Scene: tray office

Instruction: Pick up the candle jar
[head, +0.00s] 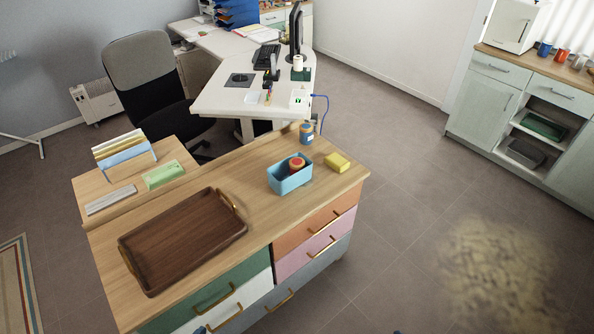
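Two small jars could be the candle jar, and I cannot tell for sure which one is. One jar with a red-orange top (297,164) sits inside a light blue bin (289,183) on the wooden cabinet top. The other, a blue jar with an orange-brown lid and a pale label (307,133), stands upright at the cabinet's back edge, behind the bin. Neither jar is touched by a gripper. Only tiny dark blue slivers, possibly of my arms, show at the bottom edge; no gripper fingers can be made out.
A yellow sponge-like block (337,162) lies right of the bin. A brown wooden tray (183,245) with brass handles fills the cabinet's left part. A file rack (123,152), green box (164,174) and desk (221,97) are behind.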

